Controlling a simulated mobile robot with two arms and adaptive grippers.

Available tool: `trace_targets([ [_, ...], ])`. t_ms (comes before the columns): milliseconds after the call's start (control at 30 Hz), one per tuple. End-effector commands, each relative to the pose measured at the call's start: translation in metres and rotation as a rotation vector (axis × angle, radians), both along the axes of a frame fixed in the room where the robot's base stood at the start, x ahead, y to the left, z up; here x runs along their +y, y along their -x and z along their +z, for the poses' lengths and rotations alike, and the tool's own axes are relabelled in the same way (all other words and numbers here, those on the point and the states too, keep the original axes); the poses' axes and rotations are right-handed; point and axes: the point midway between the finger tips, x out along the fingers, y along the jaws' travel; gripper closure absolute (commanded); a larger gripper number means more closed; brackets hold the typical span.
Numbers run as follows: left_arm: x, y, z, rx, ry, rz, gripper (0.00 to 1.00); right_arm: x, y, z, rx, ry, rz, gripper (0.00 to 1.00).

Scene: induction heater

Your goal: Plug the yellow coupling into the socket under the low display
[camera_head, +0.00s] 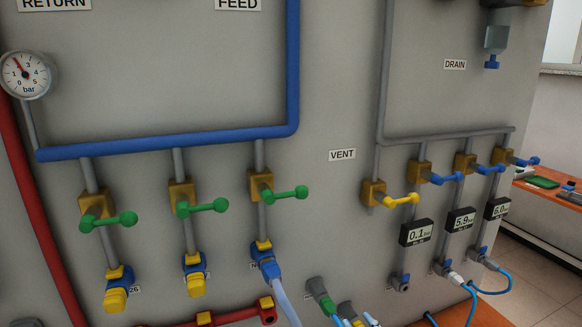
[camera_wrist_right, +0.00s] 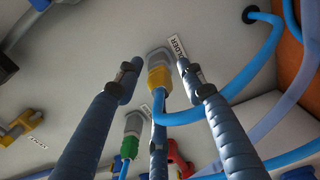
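The low display (camera_head: 417,232) reads 0.1 in the head view. Its socket (camera_head: 401,284) is below it at the end of a grey pipe, with no hose on it. The yellow coupling (camera_head: 348,310) is low in the head view, partly cut off by the bottom edge. In the right wrist view the yellow coupling (camera_wrist_right: 159,76) sits against the wall by a partly readable label, with a blue hose running from it. My right gripper (camera_wrist_right: 157,68) is open, its fingers on either side of the coupling with visible gaps. My left gripper is not in view.
A green coupling (camera_head: 321,296) sits left of the yellow one. Displays reading 5.9 (camera_head: 461,220) and 6.0 (camera_head: 497,208) have blue hoses (camera_head: 497,290) below. The yellow valve handle (camera_head: 401,200) is above the low display. A blue hose (camera_wrist_right: 235,95) curves close to my right finger.

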Motion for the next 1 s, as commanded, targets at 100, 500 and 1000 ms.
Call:
trace_targets([
  [100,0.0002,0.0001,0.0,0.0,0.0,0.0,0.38,0.0,0.0001,-0.0001,0.0,0.0,0.0,0.61],
  [500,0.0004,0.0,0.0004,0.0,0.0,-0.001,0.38,-0.0001,0.0001,-0.0002,0.0,-0.001,0.0,0.97],
  [1000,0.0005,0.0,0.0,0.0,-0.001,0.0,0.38,-0.0034,0.0093,-0.0014,0.003,-0.001,0.0,1.0],
])
